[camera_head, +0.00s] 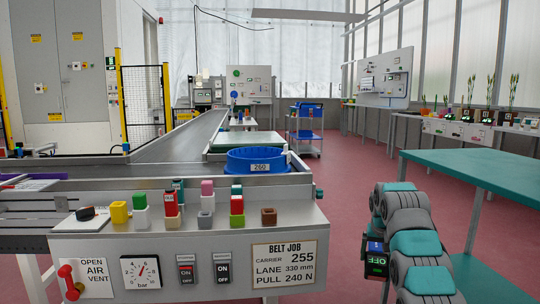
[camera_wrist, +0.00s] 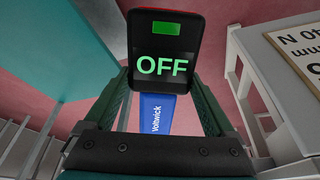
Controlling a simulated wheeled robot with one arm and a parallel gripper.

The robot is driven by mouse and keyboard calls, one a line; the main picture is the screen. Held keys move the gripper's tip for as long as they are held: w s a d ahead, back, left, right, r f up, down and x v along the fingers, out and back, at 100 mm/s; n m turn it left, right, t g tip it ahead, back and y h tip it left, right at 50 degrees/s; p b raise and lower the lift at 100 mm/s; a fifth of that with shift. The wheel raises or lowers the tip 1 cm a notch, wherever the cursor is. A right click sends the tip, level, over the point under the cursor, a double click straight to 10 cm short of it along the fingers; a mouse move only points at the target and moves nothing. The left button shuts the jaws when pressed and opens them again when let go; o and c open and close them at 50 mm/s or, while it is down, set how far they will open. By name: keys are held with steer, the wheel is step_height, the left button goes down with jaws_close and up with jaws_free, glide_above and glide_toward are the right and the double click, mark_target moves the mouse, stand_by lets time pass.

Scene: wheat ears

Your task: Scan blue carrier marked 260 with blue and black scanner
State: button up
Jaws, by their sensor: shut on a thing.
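The blue carrier (camera_head: 240,165) is a round tub with a white label reading 260 on its near side. It sits on the conveyor's near end, behind the control panel in the head view. My gripper (camera_wrist: 163,84) is shut on the blue and black scanner (camera_wrist: 157,112), which has a blue body marked "Voltwick" and a black head. The scanner's display reads OFF in green in the wrist view. In the head view the scanner (camera_head: 376,262) hangs beside my arm at right, its green text upside down, well apart from the carrier. My fingers are hidden there.
A control panel (camera_head: 130,247) with colored blocks, switches, a gauge and a BELT JOB sign (carrier 255) stands in front of the carrier. A teal table (camera_head: 490,170) is at right. Red floor (camera_head: 345,190) lies open between them. A blue cart (camera_head: 306,130) stands behind.

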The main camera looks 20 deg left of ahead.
mark_target(369, 247)
steer(key=shift+w+a+r+t+b, duration=0.2)
steer(key=shift+w+a+r+t, duration=0.1)
steer(key=shift+w+a+r, duration=0.3)
steer(key=shift+w+a+r+t+b, duration=0.2)
steer(key=shift+w+a+r+t, duration=0.15)
steer(key=shift+a, duration=0.3)
steer(key=w+a+r+t+y+b, duration=0.1)
steer(key=a+r+t, duration=0.1)
steer(key=r, duration=0.3)
steer(key=shift+w+a+n, duration=0.4)
steer(key=shift+a, duration=0.25)
steer(key=shift+r+t, duration=0.2)
steer(key=shift+t, duration=0.35)
